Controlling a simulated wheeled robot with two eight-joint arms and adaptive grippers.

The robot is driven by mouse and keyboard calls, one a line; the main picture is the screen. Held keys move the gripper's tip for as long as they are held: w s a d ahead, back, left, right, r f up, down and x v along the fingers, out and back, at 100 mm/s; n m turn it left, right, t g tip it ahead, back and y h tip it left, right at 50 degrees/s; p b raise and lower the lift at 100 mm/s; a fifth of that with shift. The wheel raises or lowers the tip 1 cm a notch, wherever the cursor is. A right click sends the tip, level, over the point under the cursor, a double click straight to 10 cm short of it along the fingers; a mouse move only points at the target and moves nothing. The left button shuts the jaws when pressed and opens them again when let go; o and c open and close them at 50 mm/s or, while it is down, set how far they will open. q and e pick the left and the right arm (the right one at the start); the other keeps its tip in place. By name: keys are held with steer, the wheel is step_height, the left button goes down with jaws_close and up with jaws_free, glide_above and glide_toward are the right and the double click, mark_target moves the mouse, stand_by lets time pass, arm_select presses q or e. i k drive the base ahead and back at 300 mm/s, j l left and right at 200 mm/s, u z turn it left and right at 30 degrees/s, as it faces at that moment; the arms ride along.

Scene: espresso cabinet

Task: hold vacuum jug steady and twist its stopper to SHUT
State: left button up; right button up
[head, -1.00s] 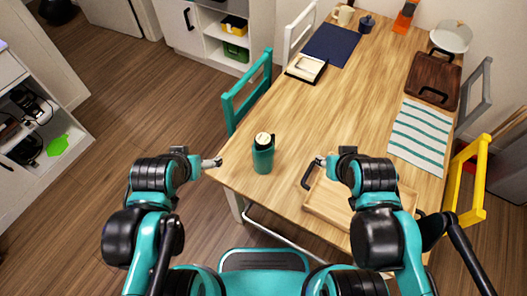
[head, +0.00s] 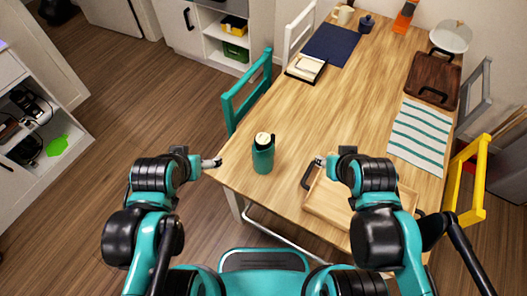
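The vacuum jug (head: 263,156) is teal with a dark collar and stands upright near the front left corner of the wooden table. Its cream stopper (head: 263,139) sits on top; its setting is too small to read. My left gripper (head: 217,162) is to the left of the jug, at the table's left edge, apart from it. My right gripper (head: 318,161) is to the right of the jug, also apart, close to the handle of a wooden tray. Neither gripper touches the jug. The fingers are too small to tell whether they are open or shut.
The wooden tray (head: 325,211) with dark handles lies right of the jug, partly under my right arm. A striped cloth (head: 418,137), a dark board (head: 433,80) and a navy mat (head: 331,45) lie farther off. A teal chair (head: 246,92) stands left. The table (head: 345,110) is clear mid-way.

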mark_target(262, 140)
steer(key=k+j+z, duration=0.25)
steer(key=j, duration=0.2)
steer(key=k+j+z, duration=0.1)
steer(key=j+z, duration=0.15)
steer(key=j, duration=0.2)
steer(key=k+j+z, duration=0.5)
steer(key=j, duration=0.2)
